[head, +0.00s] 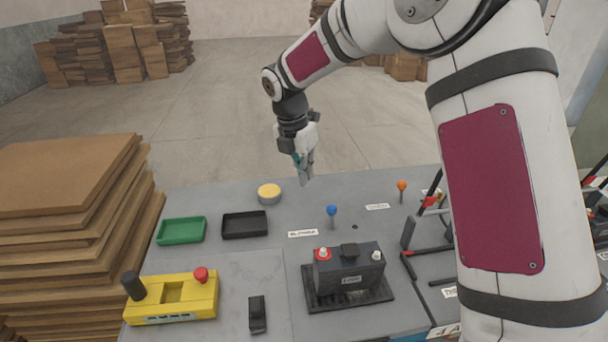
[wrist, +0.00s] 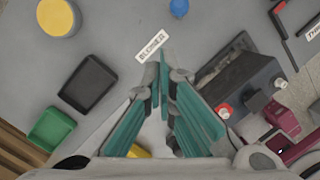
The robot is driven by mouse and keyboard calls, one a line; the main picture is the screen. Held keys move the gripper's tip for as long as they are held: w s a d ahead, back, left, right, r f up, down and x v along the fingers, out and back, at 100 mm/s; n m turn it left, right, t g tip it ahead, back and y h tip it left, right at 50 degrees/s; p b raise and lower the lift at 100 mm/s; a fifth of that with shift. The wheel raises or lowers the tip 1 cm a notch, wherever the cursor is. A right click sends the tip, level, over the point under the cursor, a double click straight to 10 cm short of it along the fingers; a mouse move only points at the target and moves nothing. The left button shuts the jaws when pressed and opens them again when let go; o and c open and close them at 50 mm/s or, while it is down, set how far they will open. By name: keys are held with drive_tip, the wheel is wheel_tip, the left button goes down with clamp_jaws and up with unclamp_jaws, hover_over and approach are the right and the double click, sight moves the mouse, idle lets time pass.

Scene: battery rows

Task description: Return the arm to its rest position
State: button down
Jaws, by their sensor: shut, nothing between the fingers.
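My gripper (head: 306,172) hangs from my arm above the back part of the grey table (head: 240,277), fingers pointing down. In the wrist view my gripper (wrist: 164,75) has its teal fingers together at the tips, with nothing between them. It is clear of the things on the table. My arm reaches in from the right and bends down to the gripper. My upper arm link hides part of the table's right side.
Below stand a black battery (head: 349,270), a yellow box (head: 172,299), a green tray (head: 181,231), a black tray (head: 245,225), a yellow round tin (head: 269,192), a blue knob (head: 332,211) and an orange knob (head: 402,186). Stacked boards (head: 70,180) rise at left. Open floor lies behind.

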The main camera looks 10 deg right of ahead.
drive_tip(key=s+d+r+m+t, duration=0.1)
drive_tip(key=s+d+r+m, duration=0.3)
drive_tip(key=s+r+m, duration=0.4)
drive_tip(key=s+d+r+m, duration=0.3)
drive_tip(key=s+r+m, duration=0.25)
drive_tip(key=s, duration=0.55)
drive_tip(key=s+d+m+t+y+p, duration=0.1)
drive_tip(key=s+d+m+t+y, duration=0.1)
drive_tip(key=s+m, duration=1.1)
drive_tip(key=s, duration=0.5)
drive_tip(key=shift+s, duration=0.35)
